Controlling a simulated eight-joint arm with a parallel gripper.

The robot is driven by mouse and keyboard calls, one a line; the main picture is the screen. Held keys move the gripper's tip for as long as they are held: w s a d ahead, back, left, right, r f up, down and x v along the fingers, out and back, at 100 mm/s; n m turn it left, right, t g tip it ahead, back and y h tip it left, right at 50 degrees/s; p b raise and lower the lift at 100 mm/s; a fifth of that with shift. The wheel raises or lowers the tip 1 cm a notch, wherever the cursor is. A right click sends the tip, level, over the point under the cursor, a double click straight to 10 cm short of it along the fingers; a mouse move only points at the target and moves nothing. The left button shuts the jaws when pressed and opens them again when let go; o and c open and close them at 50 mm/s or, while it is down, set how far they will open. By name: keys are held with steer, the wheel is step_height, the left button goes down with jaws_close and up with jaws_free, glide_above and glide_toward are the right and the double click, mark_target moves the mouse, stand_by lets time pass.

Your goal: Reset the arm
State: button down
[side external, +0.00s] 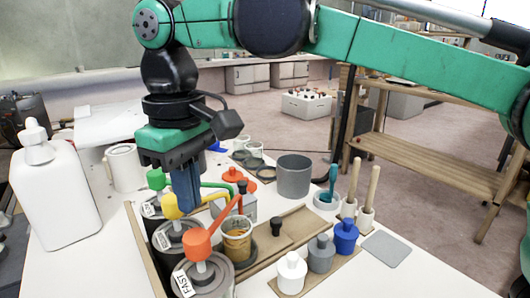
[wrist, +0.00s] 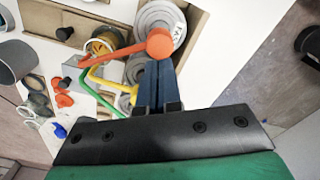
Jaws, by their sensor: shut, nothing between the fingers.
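My gripper (side external: 186,190) is shut with nothing between its blue fingers. In the side view it points down over the row of grey cans with coloured pump heads, and the fingers hide part of the pumps behind them. In the wrist view my gripper (wrist: 156,80) reaches up to the orange pump head (wrist: 160,44); I cannot tell whether they touch. The orange pump (side external: 197,245) stands on the front can (side external: 205,279), labelled FAST. A yellow pump (side external: 172,205) and a green pump (side external: 157,179) stand behind it.
A cup with yellowish contents (side external: 237,246) stands right of the cans. White, grey and blue small bottles (side external: 291,274) stand in front. A grey pot (side external: 294,176), brushes in holders (side external: 367,205) and a large white jug (side external: 55,195) surround the area. A grey pad (side external: 385,249) lies at right.

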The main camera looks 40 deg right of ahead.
steer(key=shift+r, duration=0.55)
steer(key=shift+d, duration=0.25)
steer(key=s+d+f+m+t, duration=0.2)
steer(key=d+f, duration=0.3)
steer(key=d, duration=0.5)
steer(key=s+d+f+m+t, duration=0.3)
steer(key=d+f+m+t, duration=0.1)
steer(key=d, duration=0.7)
step_height(320, 180, down, 2)
steer(key=shift+s+d+f+t, duration=0.15)
steer(key=shift+d+t, duration=0.1)
steer(key=shift+t, duration=0.35)
